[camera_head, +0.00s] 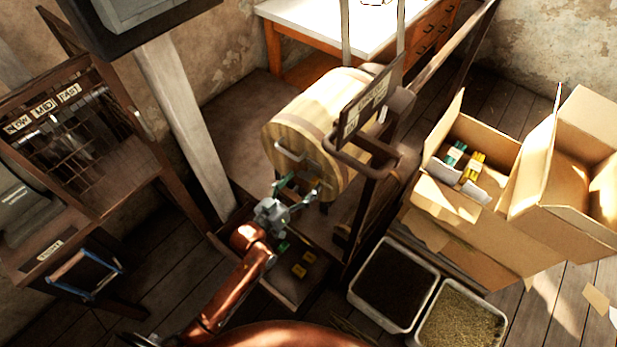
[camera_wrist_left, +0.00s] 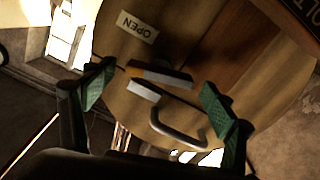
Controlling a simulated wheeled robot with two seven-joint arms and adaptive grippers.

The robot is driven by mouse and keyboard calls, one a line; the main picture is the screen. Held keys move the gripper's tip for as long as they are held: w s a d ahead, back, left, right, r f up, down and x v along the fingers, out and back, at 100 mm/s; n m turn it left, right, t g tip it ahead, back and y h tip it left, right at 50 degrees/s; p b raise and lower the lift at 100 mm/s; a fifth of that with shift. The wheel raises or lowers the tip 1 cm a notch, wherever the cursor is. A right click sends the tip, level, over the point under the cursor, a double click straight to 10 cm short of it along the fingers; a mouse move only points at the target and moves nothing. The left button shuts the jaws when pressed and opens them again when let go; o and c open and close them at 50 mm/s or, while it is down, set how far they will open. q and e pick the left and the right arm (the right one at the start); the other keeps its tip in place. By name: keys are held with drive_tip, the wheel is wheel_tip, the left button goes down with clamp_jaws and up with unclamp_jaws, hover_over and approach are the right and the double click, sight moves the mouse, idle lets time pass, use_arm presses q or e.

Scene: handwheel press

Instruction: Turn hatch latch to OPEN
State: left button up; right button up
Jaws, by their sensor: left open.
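The wooden drum (camera_head: 330,120) lies on its side, its round end facing my left arm. In the left wrist view, this end (camera_wrist_left: 215,50) bears a white OPEN label (camera_wrist_left: 137,26). A small bar-like latch (camera_wrist_left: 160,76), pale with an orange part, sits below the label. A curved metal handle (camera_wrist_left: 180,135) is below it; in the head view the handle (camera_head: 290,152) is on the drum's end. My left gripper (camera_head: 299,188) is open before the drum end. In the left wrist view its green-padded fingers (camera_wrist_left: 158,78) flank the latch; contact cannot be told.
A dark sign board (camera_head: 365,103) and metal frame stand at the drum's right. A wooden tray (camera_head: 290,290) lies below my gripper. Two bins, dark-filled (camera_head: 393,283) and straw-filled (camera_head: 460,318), and an open cardboard box (camera_head: 450,195) are right. A pale post (camera_head: 180,115) stands left.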

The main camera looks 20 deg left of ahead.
sight(310, 175)
use_arm(q)
drive_tip(key=shift+b+x, duration=0.3)
drive_tip(key=shift+x, duration=1.1)
use_arm(e)
drive_tip(key=shift+w+r, duration=0.65)
drive_tip(key=shift+w, duration=0.2)
use_arm(q)
drive_tip(key=shift+c, duration=0.3)
drive_tip(key=c, duration=1.1)
